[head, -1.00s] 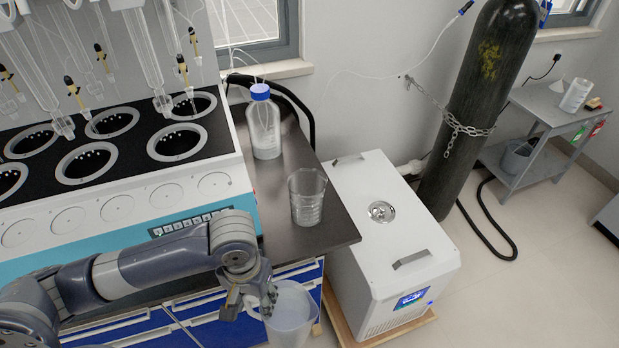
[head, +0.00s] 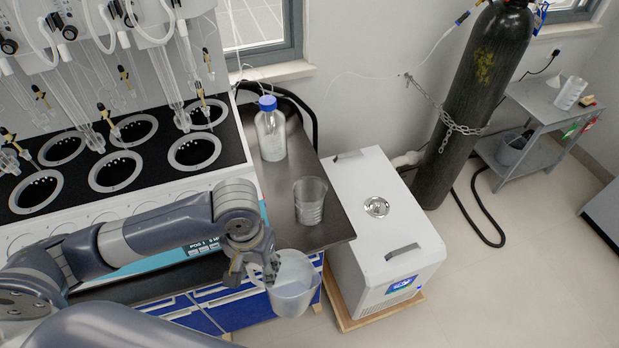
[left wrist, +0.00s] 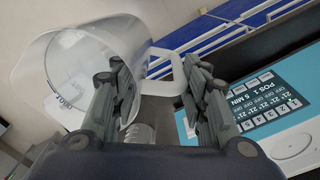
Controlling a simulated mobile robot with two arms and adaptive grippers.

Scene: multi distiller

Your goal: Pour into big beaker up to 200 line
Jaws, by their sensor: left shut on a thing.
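A clear beaker (head: 310,202) with markings stands upright on the dark counter, near its right edge. I see no clear liquid level in it. My left gripper (head: 263,271) is shut on the handle of a translucent jug (head: 294,286), held in front of the counter, nearer to me than the beaker. The jug also shows in the left wrist view (left wrist: 78,80), with its handle between the fingers (left wrist: 160,85). The liquid level inside the jug is hard to tell. My right gripper is not in view.
A blue-capped bottle (head: 270,132) stands behind the beaker on the counter (head: 330,229). The distiller (head: 150,165) with several round wells fills the left. A white box unit (head: 385,235) stands on the floor at right, with a gas cylinder (head: 475,105) behind.

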